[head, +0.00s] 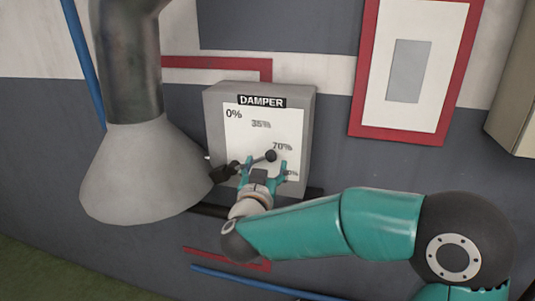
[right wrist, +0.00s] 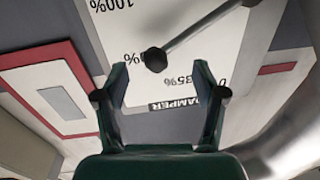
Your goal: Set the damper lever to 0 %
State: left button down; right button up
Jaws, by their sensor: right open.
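The damper box (head: 213,120) is grey, with a white scale plate (head: 240,135) marked from 0% at upper left down to 100% at lower right. The damper lever (head: 249,161) runs from a dark pivot at the left to a round dark knob (head: 271,156) just below the 70% mark. My right gripper (head: 264,165) is open in front of the plate, its fingers on either side of the knob. In the right wrist view, the knob (right wrist: 155,60) appears between the open fingertips (right wrist: 161,70), with no clear contact. My left gripper is not in view.
A grey duct with a wide cone hood (head: 140,180) hangs left of the box. A red-framed panel (head: 368,90) is on the wall to the right. Red and blue pipes (head: 245,282) run along the wall below.

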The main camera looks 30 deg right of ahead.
aim_at(268, 160)
jog(key=shift+p+x, duration=0.4)
jog(key=shift+x, duration=2.05)
